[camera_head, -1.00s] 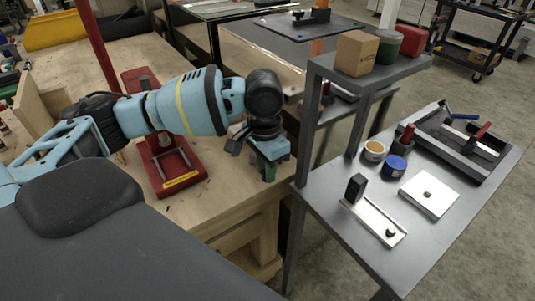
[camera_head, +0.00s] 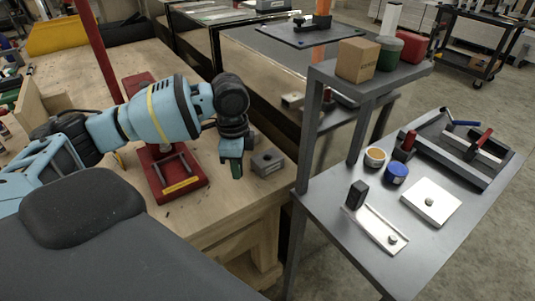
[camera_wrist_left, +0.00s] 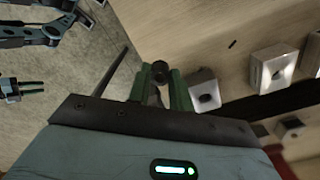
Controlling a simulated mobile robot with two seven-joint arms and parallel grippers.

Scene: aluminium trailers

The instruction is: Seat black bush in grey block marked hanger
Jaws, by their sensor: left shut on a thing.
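My left gripper (camera_head: 236,166) is over the wooden bench near its right edge, fingers pointing down. In the left wrist view its green fingers (camera_wrist_left: 161,92) are shut on the small round black bush (camera_wrist_left: 160,72). A grey block (camera_head: 267,162) with a hole in its top stands on the bench just right of the left gripper. In the left wrist view several grey blocks with dark holes show to the right of the fingers, the nearest one (camera_wrist_left: 203,88) apart from the bush. I cannot read any marking.
A red fixture (camera_head: 175,178) stands left of the gripper on the bench (camera_head: 225,205). The grey table (camera_head: 345,240) at right bears a white plate (camera_head: 425,205), a rail (camera_head: 372,226), a blue tin (camera_head: 396,174) and a tray. A raised shelf post (camera_head: 308,135) rises at its near left.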

